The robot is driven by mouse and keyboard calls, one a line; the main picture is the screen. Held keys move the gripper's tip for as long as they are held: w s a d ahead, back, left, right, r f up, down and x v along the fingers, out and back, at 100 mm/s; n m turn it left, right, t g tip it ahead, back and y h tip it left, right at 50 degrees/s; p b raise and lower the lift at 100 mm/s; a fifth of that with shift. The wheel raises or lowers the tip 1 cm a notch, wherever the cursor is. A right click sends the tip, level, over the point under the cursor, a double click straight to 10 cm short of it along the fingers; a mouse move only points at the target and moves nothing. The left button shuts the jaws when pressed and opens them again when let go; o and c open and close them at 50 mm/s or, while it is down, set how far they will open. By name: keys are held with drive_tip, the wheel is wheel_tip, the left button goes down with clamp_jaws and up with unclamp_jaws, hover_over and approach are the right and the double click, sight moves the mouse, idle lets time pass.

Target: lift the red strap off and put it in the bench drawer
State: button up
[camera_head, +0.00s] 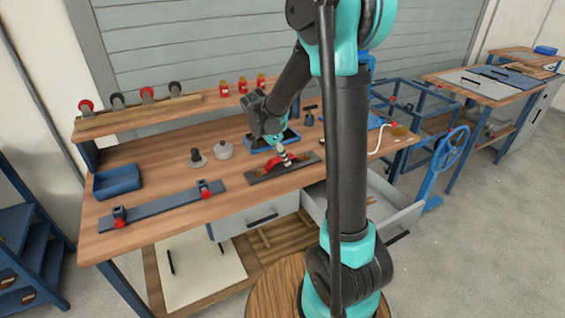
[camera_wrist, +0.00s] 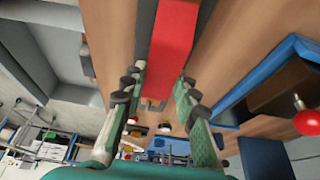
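The red strap (camera_head: 279,162) lies across a dark plate (camera_head: 255,178) on the wooden bench, at the bench's front middle. In the wrist view the red strap (camera_wrist: 174,45) runs from the top edge down between my fingers. My gripper (camera_head: 284,157) is down at the strap, pointing downward. In the wrist view my gripper (camera_wrist: 163,82) has its two green fingers apart, one on each side of the strap; I see no clear contact. The bench drawer (camera_head: 390,207) is pulled open at the right, below the benchtop. My arm hides part of it.
A blue-rimmed tray (camera_head: 250,150) lies just behind the strap. A blue handwheel (camera_head: 450,150) stands at the bench's right end.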

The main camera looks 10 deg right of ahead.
clamp_jaws()
drive_tip(key=shift+r, duration=0.15)
wheel_tip(320, 180, up, 20)
drive_tip(key=shift+r, duration=0.15)
idle(0.4)
